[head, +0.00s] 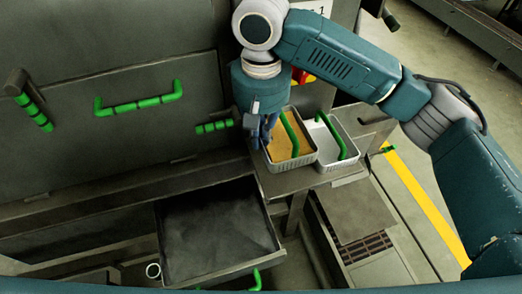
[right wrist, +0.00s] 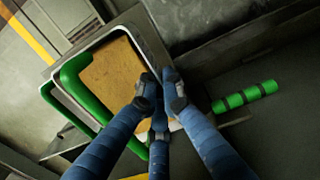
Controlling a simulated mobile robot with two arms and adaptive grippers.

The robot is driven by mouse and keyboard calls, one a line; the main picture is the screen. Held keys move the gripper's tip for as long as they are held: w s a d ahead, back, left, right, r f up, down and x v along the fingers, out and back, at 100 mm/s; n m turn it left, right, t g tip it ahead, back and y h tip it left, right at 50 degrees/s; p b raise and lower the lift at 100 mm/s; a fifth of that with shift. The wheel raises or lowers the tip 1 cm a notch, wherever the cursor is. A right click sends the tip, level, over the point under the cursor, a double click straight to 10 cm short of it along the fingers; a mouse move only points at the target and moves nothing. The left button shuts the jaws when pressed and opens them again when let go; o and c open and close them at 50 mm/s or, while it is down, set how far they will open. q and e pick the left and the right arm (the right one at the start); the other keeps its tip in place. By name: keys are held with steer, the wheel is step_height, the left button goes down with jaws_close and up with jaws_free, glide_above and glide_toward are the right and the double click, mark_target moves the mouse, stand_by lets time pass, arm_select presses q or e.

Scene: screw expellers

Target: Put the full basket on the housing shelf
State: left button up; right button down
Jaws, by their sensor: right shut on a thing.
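The full basket (head: 269,163) is a light grey box with tan-brown contents and a green handle. It rests on, or just over, a grey shelf (head: 290,184) at the right end of the machine housing. My right gripper (head: 264,137) points down at the basket's left rim and is shut on it. In the right wrist view the blue fingers (right wrist: 160,108) close at the rim of the full basket (right wrist: 112,75), hiding part of that edge. Whether the basket's bottom touches the shelf is hard to tell. My left gripper is not in view.
An open drawer or tray (head: 215,232) with dark contents lies below left. Green handles (head: 139,104) stick out from the housing front. A yellow floor line (head: 425,205) runs at right.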

mark_target(261, 165)
step_height(261, 165, down, 2)
steer(key=shift+f, duration=0.2)
steer(key=shift+f+p, duration=0.45)
steer(key=shift+f, duration=0.2)
step_height(261, 165, down, 2)
steer(key=shift+f+p, duration=0.25)
steer(key=shift+p, duration=0.2)
steer(key=shift+w+f+p, duration=0.1)
steer(key=shift+f+p, duration=0.05)
steer(key=shift+p, duration=0.2)
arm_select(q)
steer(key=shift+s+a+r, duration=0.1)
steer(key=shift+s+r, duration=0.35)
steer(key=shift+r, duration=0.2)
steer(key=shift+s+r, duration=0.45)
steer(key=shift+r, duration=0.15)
arm_select(e)
steer(key=shift+f, duration=0.3)
steer(key=c, duration=1.9)
jaws_free()
steer(key=shift+f, duration=0.15)
steer(key=shift+c, duration=0.2)
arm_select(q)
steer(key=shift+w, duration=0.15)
